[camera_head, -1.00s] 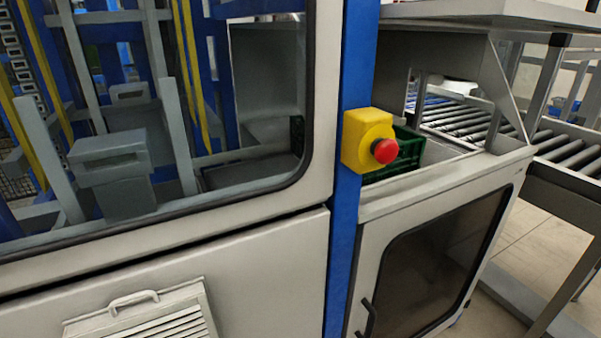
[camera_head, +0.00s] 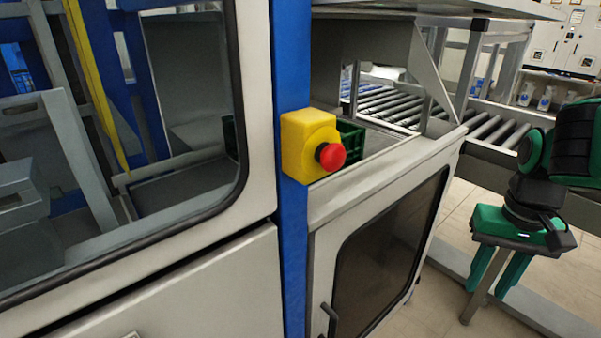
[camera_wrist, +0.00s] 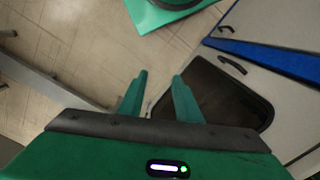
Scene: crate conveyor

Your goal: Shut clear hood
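No part is plainly a clear hood. A pale flat panel (camera_head: 430,9) juts out level above the open bay at the right of the machine, cut off by the top edge of the head view; I cannot tell whether it belongs to the hood. A large clear window (camera_head: 190,120) in a white frame covers the machine's left part and looks closed. My gripper (camera_head: 493,275) hangs at the right of the head view, fingers down, apart from the machine. In the wrist view, its two green fingers (camera_wrist: 160,78) are spread with nothing between them.
A yellow box with a red button (camera_head: 310,146) sticks out from the blue post (camera_head: 290,200). A dark-windowed door (camera_head: 385,250) with a black handle is below the bay. A green crate (camera_head: 350,138) sits inside. A roller conveyor (camera_head: 400,105) runs behind. The floor at right is open.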

